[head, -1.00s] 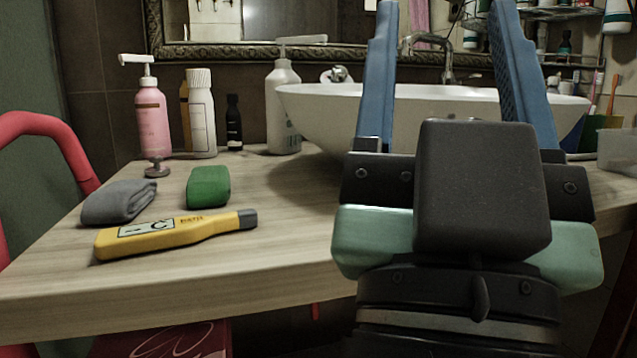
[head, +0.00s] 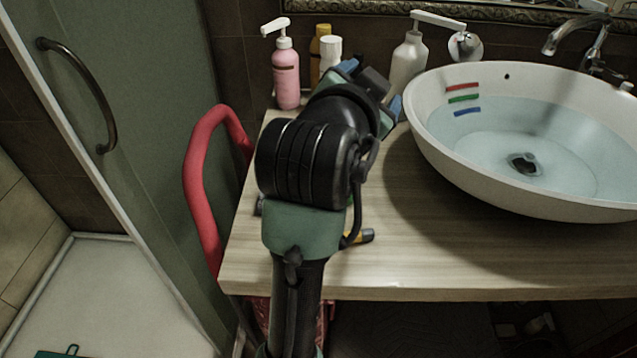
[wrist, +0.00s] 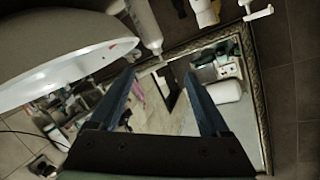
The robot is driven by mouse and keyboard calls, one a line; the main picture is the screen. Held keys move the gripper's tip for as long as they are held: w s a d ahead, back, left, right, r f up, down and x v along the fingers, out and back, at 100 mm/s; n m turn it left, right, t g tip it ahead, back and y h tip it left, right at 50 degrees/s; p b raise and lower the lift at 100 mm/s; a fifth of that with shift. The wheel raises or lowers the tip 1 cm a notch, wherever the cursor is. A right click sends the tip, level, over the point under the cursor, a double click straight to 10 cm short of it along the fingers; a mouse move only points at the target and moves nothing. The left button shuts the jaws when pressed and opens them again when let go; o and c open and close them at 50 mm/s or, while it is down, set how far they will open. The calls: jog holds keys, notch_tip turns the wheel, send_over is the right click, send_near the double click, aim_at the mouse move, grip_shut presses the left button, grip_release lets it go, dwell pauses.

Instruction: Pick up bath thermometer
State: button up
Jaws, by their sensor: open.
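The bath thermometer (head: 356,236) is mostly hidden behind my arm in the head view. Only its yellow and dark grey end shows on the wooden counter, to the right of the arm. My gripper (head: 372,86) is beyond it, over the back of the counter near the bottles, with its blue fingers partly hidden by the wrist. In the wrist view my gripper (wrist: 160,76) is open, its two blue fingers apart with nothing between them. The thermometer does not show in the wrist view.
The white basin (head: 435,150) holds water at the right. A pink pump bottle (head: 286,78), a white bottle (head: 330,52) and a pale pump bottle (head: 407,62) stand at the back. A red curved rail (head: 197,165) is left of the counter (head: 400,262). The wrist view faces a framed mirror (wrist: 250,85).

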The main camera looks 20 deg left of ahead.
jog(key=s+a+f+m+g+h+p, duration=0.5)
jog(key=s+a+g+p, duration=0.7)
jog(key=p, duration=0.8)
jog(key=shift+m+g+y, duration=0.6)
jog(key=shift+g, duration=0.1)
jog(key=d+f, duration=0.1)
jog(key=f, duration=0.1)
jog(key=d+f, duration=0.2)
jog(key=f, duration=0.1)
jog(key=d+f, duration=0.1)
jog(key=f, duration=0.2)
jog(key=shift+s+d, duration=0.25)
jog(key=shift+s, duration=0.15)
jog(key=x, duration=0.3)
jog(key=p+x, duration=0.1)
jog(key=shift+s+d+f, duration=0.25)
jog(key=shift+d+f, duration=0.05)
jog(key=shift+d, duration=0.1)
jog(key=shift+w+f, duration=0.1)
jog(key=shift+f, duration=0.2)
jog(key=shift+f, duration=0.1)
grip_shut()
